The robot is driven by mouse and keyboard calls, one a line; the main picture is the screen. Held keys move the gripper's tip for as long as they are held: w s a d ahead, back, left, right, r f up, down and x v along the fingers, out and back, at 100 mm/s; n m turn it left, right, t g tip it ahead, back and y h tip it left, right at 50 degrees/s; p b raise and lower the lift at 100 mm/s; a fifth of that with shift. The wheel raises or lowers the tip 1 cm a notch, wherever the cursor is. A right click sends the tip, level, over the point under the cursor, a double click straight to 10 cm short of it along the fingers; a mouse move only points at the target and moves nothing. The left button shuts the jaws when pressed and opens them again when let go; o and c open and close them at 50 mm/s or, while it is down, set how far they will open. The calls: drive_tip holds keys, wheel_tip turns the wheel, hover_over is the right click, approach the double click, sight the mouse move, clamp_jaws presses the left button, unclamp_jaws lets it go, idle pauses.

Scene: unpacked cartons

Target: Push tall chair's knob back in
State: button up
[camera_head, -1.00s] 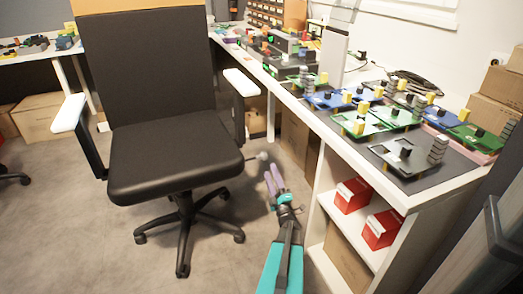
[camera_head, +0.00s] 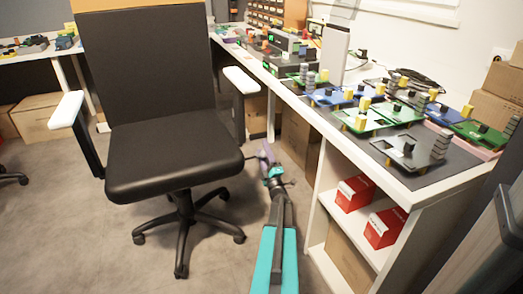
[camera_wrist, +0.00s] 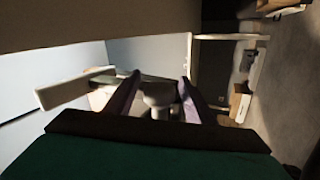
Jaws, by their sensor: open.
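The tall black office chair (camera_head: 175,140) stands left of centre in the head view, its seat facing me. My gripper (camera_head: 264,152) is just right of the seat's right edge, fingers pointing away from me. The chair's knob is not clear in the head view; my gripper covers that spot. In the wrist view, the two purple fingers of my gripper (camera_wrist: 155,95) are apart. A pale, rounded piece, probably the knob (camera_wrist: 158,98), shows between and beyond them. I cannot tell whether a finger touches it.
A long white desk (camera_head: 400,190) with several circuit boards runs along the right. Its shelves hold red boxes (camera_head: 354,193). The chair's right armrest (camera_head: 241,80) rises close to my gripper. Grey floor (camera_head: 90,220) is clear at the front left.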

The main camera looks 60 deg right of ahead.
drive_tip(key=shift+x, duration=1.05)
clamp_jaws()
